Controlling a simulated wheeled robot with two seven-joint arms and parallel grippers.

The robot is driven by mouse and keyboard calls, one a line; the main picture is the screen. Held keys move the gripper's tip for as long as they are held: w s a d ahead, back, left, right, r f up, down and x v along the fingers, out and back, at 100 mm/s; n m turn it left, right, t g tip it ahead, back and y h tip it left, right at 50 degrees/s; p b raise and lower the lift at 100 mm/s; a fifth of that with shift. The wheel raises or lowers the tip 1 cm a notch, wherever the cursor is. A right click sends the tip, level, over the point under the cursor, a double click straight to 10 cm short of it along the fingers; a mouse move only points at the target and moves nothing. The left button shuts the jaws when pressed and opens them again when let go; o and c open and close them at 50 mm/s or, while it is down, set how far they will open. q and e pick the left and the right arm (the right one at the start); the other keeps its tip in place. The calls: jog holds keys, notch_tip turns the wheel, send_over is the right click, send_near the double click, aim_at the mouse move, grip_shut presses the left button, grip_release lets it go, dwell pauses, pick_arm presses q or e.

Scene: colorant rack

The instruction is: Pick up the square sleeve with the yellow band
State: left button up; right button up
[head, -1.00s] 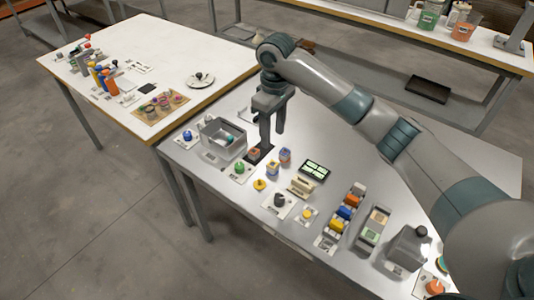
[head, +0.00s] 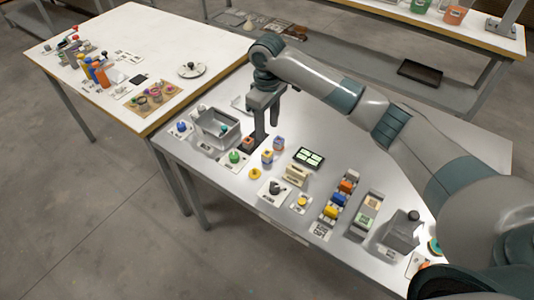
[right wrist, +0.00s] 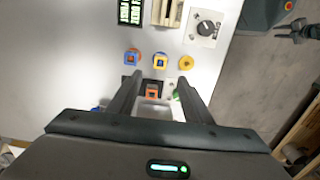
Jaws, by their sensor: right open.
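My right gripper (head: 265,132) is open and points down above the far left part of the grey table. In the right wrist view its fingers (right wrist: 160,76) stand apart, with an orange-topped square sleeve (right wrist: 154,91) on a black pad showing between them. A square sleeve with yellow and blue (right wrist: 160,60) stands just beyond the fingertips; it also shows in the head view (head: 267,157). A blue and orange square sleeve (right wrist: 133,57) stands beside it. No finger visibly touches a sleeve. A dark jaw-like part at the wrist view's upper right may be my left gripper.
A grey open bin (head: 217,127) stands left of the gripper. A yellow knob (head: 255,174), a green knob (head: 235,156), a beige block (head: 296,174) and a dark display (head: 309,157) are close by. The table behind the display is clear.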

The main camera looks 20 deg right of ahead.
jog(key=p, duration=0.2)
send_over(267, 154)
notch_tip(267, 154, down, 7)
jog(key=shift+r, duration=0.1)
pick_arm(q)
jog(key=shift+s+r, duration=0.9)
jog(key=shift+r, duration=0.1)
jog(key=shift+w, duration=0.1)
jog(key=shift+r, duration=0.15)
pick_arm(e)
jog(key=shift+f, duration=0.4)
notch_tip(267, 154, down, 3)
jog(key=shift+f+p, duration=0.1)
jog(key=shift+p, duration=0.85)
pick_arm(q)
jog(key=shift+w+r, duration=0.1)
jog(key=shift+r, duration=1)
pick_arm(e)
jog(key=shift+f, duration=0.65)
jog(key=shift+c, duration=0.6)
jog(key=c, duration=1)
